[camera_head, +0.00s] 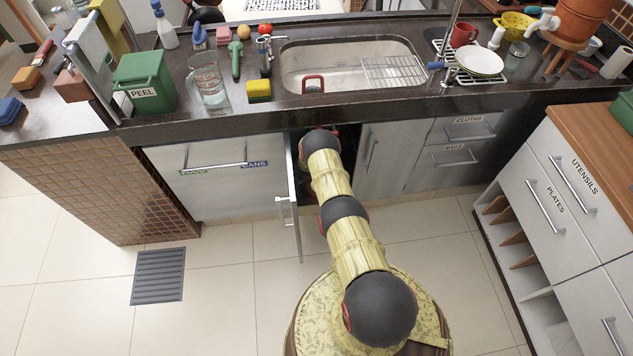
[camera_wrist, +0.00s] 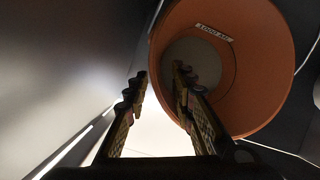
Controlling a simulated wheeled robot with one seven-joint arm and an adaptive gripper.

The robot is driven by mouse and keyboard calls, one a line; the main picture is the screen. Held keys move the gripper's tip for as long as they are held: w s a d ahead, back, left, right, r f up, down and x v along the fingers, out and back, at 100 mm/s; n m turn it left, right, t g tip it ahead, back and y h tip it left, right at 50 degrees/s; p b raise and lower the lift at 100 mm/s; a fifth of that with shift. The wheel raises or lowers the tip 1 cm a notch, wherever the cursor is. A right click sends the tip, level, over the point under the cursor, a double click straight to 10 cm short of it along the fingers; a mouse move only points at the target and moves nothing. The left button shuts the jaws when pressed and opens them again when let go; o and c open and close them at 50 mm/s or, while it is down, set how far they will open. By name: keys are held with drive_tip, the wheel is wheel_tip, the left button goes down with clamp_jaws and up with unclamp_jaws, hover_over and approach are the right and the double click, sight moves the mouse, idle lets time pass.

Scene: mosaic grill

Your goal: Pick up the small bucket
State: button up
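The orange-brown bucket (camera_wrist: 265,60) fills the upper right of the wrist view. Its round mouth faces the camera, and a small pale label is on its inner wall. The left finger is outside the bucket's left edge. The right finger overlaps the mouth, with the left rim between the two fingers in the picture; how deep they reach I cannot tell. In the head view my arm reaches into the cupboard below the sink, which hides the gripper and bucket.
The cupboard door (camera_head: 293,195) stands open, close to the left of my arm. The sink (camera_head: 330,58) and dark counter (camera_head: 420,100) are above it. A wooden-topped unit (camera_head: 590,150) stands at the right.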

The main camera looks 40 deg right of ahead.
drive_tip(key=shift+w, duration=0.1)
drive_tip(key=b+x, duration=0.3)
drive_tip(key=b, duration=0.4)
drive_tip(key=shift+b+x, duration=0.65)
drive_tip(key=shift+x, duration=0.4)
drive_tip(key=c, duration=0.3)
clamp_jaws()
drive_tip(key=shift+r, duration=0.1)
